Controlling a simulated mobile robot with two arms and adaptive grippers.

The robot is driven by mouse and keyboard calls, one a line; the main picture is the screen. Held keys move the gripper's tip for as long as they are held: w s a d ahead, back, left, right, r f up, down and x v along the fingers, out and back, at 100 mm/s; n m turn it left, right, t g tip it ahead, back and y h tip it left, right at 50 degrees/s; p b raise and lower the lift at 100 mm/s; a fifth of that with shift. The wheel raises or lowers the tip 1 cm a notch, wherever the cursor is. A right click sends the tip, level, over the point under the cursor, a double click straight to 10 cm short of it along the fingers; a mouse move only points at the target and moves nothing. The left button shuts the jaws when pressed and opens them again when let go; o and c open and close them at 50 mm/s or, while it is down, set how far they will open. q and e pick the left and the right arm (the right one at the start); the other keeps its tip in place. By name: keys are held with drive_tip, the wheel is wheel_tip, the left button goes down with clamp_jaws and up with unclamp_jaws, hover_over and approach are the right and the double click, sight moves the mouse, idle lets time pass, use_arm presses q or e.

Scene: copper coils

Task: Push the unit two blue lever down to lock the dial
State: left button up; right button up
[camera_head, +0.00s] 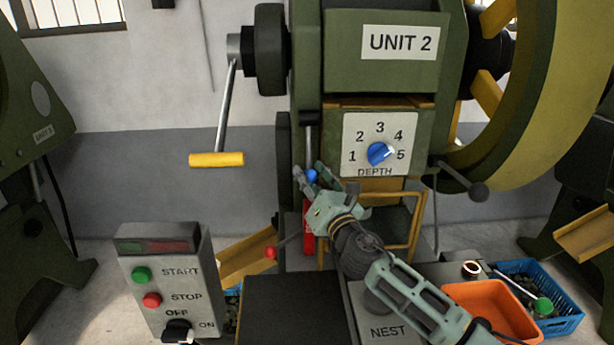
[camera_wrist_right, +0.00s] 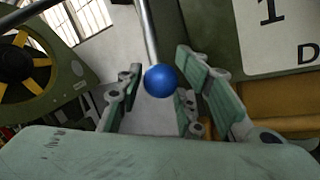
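The unit two machine (camera_head: 345,60) stands in the middle of the head view. Its blue lever knob (camera_head: 311,177) sits at the low end of a thin metal rod, left of the depth plate. In the right wrist view the blue ball (camera_wrist_right: 160,81) lies between the two open fingers, with gaps visible on both sides. The rod (camera_wrist_right: 148,35) runs up from the ball. My left gripper is not in view.
A crank with a yellow handle (camera_head: 216,159) hangs left of the machine. A START/STOP control box (camera_head: 170,280) stands at front left. A red-knobbed lever (camera_head: 271,252) sits low near my right arm. An orange bin (camera_head: 490,310) and a blue crate (camera_head: 565,325) are at front right.

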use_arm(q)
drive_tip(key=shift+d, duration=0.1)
use_arm(e)
drive_tip(key=v, duration=0.7)
drive_tip(key=shift+f, duration=0.1)
drive_tip(key=shift+w, duration=0.1)
drive_tip(key=shift+c, duration=0.2)
